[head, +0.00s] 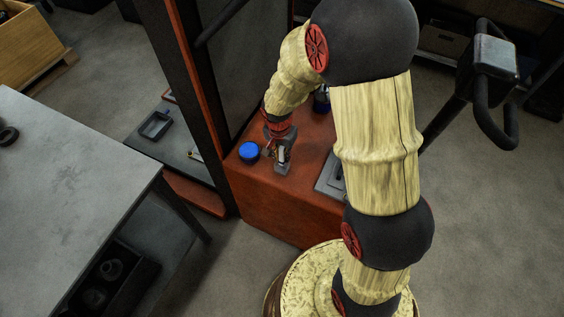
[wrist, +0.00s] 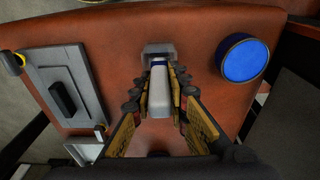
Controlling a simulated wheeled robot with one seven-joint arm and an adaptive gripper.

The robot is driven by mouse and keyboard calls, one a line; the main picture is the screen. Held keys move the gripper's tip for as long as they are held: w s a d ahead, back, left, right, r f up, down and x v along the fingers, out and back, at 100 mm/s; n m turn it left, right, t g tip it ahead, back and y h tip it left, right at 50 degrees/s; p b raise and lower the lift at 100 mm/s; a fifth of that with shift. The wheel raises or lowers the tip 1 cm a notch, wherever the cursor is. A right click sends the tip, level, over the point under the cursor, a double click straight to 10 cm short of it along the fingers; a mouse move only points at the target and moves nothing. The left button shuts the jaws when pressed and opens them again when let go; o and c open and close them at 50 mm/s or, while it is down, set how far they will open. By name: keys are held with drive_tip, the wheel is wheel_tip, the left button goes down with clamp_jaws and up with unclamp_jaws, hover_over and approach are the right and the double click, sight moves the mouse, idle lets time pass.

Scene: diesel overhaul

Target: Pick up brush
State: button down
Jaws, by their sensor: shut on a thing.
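The brush (wrist: 160,98) shows in the wrist view as a pale grey handle with a blue band and a grey block at its far end. It lies lengthwise between the two fingers of my gripper (wrist: 160,76), which is shut on it. In the head view my gripper (head: 279,157) is low over the front of the red-brown cabinet top (head: 306,160). The brush is mostly hidden there by the fingers. I cannot tell whether the brush still touches the surface.
A round blue-topped container (wrist: 245,60) stands close to the right of my gripper in the wrist view. It also shows in the head view (head: 248,151). A grey plate with a black handle (wrist: 90,72) lies to the left. A dark upright frame (head: 184,84) stands beside the cabinet.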

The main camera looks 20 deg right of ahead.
drive_tip(key=shift+r, duration=0.1)
wheel_tip(320, 180, up, 10)
drive_tip(key=shift+f+p, duration=0.1)
drive_tip(key=shift+p, duration=1.15)
idle(1.1)
